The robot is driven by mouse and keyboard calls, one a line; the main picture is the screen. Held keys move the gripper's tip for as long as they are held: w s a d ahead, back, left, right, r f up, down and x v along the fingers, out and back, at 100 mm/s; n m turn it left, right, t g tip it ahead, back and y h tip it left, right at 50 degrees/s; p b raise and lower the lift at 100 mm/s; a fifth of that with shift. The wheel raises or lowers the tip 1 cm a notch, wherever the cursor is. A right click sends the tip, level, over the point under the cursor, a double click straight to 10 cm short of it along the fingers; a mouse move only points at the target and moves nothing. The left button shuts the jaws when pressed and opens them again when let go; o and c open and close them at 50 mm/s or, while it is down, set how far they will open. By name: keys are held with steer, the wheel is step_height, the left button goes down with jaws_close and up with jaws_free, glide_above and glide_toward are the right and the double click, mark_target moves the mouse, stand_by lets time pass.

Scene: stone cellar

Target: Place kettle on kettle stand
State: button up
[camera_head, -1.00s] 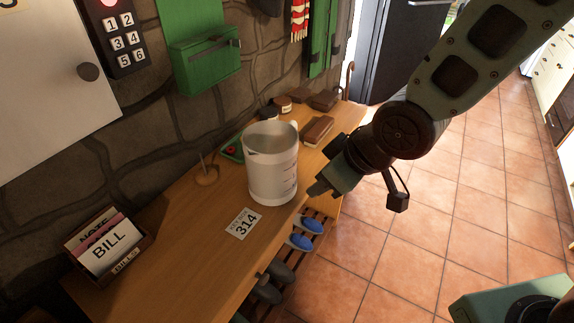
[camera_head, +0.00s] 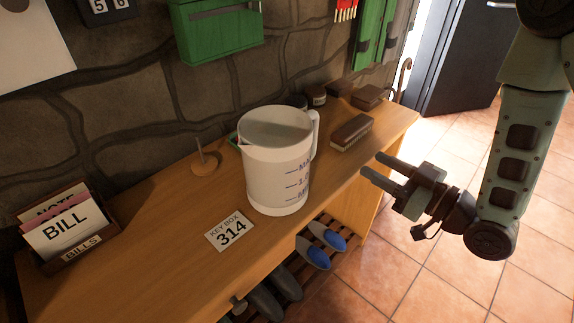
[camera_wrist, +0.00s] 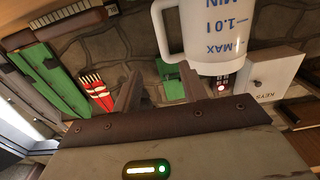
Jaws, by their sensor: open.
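The kettle (camera_head: 275,180), a white jug with level marks and an open top, stands upright on the wooden bench. Its handle is on the right side and its spout points left. In the wrist view the kettle (camera_wrist: 205,30) shows upside down at the top, with its handle on the left. My gripper (camera_head: 371,164) is open and empty, to the right of the kettle and apart from it, with its fingers pointing toward the bench. Both fingers also show in the wrist view (camera_wrist: 160,90). I cannot make out a kettle stand; part of a green item (camera_head: 233,138) shows behind the kettle.
The bench (camera_head: 165,240) also holds a bill box (camera_head: 70,230), a spike on a wooden base (camera_head: 205,165), a key box card (camera_head: 230,232) and a brush (camera_head: 351,132). Shoes (camera_head: 320,245) sit on a rack below. The tiled floor at right is clear.

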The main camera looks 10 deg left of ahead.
mark_target(317, 132)
steer(key=shift+r+b+x, duration=0.1)
steer(key=shift+b+x, duration=1.1)
steer(key=shift+x, duration=3.05)
steer(key=shift+r+b+x, duration=0.15)
steer(key=shift+b+x, duration=1.05)
steer(key=shift+x, duration=3.1)
steer(key=shift+s+a, duration=0.15)
steer(key=shift+s, duration=0.1)
jaws_close()
steer(key=shift+r, duration=0.15)
